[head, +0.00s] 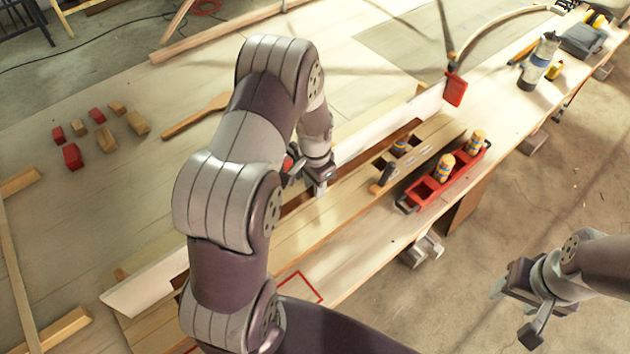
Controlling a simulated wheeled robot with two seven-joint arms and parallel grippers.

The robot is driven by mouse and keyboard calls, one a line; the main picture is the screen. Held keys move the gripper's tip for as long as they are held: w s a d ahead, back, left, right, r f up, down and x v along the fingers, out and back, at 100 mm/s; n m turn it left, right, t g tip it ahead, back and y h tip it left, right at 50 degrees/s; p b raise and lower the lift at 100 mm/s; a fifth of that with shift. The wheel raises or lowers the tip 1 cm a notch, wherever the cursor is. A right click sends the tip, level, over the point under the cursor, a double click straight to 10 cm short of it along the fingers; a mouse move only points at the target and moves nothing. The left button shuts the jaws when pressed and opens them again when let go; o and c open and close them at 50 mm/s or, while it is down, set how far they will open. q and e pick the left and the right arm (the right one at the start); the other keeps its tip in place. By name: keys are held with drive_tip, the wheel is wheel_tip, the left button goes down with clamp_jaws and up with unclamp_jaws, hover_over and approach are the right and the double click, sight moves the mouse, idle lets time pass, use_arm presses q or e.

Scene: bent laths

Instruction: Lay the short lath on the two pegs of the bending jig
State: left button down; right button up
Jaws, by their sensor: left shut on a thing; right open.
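My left gripper (309,184) is over the middle of the bench. It is shut on a dark brown strip, apparently the short lath (378,146), which runs slantwise beside a long white board (150,287). My forearm hides part of the strip, and the exact grip is too small to see. The two pegs of the bending jig cannot be made out for certain. A small dark upright piece (386,174) stands on the pale wood right of the gripper. My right gripper (512,312) is open and empty, over the floor off the bench's right side.
Several red and wooden blocks (72,157) lie at the left. A red clamp (455,88), a bent strip (500,22) and a bottle (540,62) are at the far right.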

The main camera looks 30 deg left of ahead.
use_arm(q)
drive_tip(key=shift+f+b, duration=0.35)
drive_tip(key=shift+f, duration=0.15)
idle(0.5)
drive_tip(key=c, duration=0.6)
unclamp_jaws()
drive_tip(key=shift+r, duration=0.1)
drive_tip(key=shift+r+p, duration=2.4)
drive_tip(key=shift+r, duration=0.5)
wheel_tip(320, 180, up, 7)
drive_tip(key=p, duration=0.5)
drive_tip(key=shift+p, duration=0.3)
